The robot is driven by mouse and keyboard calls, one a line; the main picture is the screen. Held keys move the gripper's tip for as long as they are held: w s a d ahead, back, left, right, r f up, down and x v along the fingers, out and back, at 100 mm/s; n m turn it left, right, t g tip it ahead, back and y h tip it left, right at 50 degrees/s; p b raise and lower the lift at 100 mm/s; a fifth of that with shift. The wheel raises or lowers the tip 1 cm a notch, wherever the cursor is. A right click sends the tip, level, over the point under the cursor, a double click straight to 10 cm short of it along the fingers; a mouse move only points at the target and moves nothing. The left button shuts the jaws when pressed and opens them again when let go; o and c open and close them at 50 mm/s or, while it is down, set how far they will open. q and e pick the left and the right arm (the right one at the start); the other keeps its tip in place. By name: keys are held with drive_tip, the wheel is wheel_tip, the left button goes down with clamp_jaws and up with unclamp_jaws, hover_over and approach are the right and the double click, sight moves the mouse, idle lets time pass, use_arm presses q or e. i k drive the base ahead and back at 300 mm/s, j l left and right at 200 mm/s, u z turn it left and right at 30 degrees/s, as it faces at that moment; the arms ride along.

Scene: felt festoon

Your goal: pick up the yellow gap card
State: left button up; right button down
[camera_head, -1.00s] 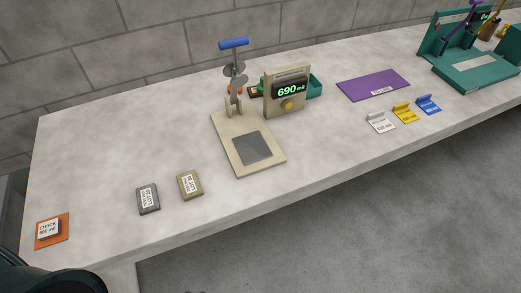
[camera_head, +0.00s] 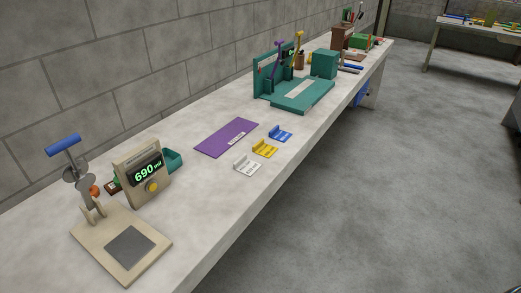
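The yellow gap card (camera_head: 264,149) lies on the long grey table. It is between a white card (camera_head: 246,165) and a blue card (camera_head: 280,134), near the table's front edge. Each card has a raised folded tab at its back and a small printed label too small to read. Nothing touches the yellow card. Neither of my grippers shows in the head view.
A purple mat (camera_head: 226,138) lies behind the cards. A teal fixture (camera_head: 303,96) stands beyond them. A beige press (camera_head: 98,236) with a display reading 690 (camera_head: 146,172) is at the near left. The front table edge beside the cards is clear.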

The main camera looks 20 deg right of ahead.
sight(266, 151)
drive_tip(key=i+l+u, duration=0.2)
drive_tip(key=l, duration=0.3)
drive_tip(key=i+l+u, duration=0.15)
drive_tip(key=l, duration=0.4)
drive_tip(key=i+l+u, duration=0.2)
drive_tip(key=l, duration=0.35)
drive_tip(key=i+l+u, duration=0.2)
drive_tip(key=l, duration=0.4)
drive_tip(key=i+l+u, duration=0.15)
drive_tip(key=l, duration=0.45)
drive_tip(key=i+l+u, duration=0.2)
drive_tip(key=l, duration=0.4)
drive_tip(key=k, duration=0.1)
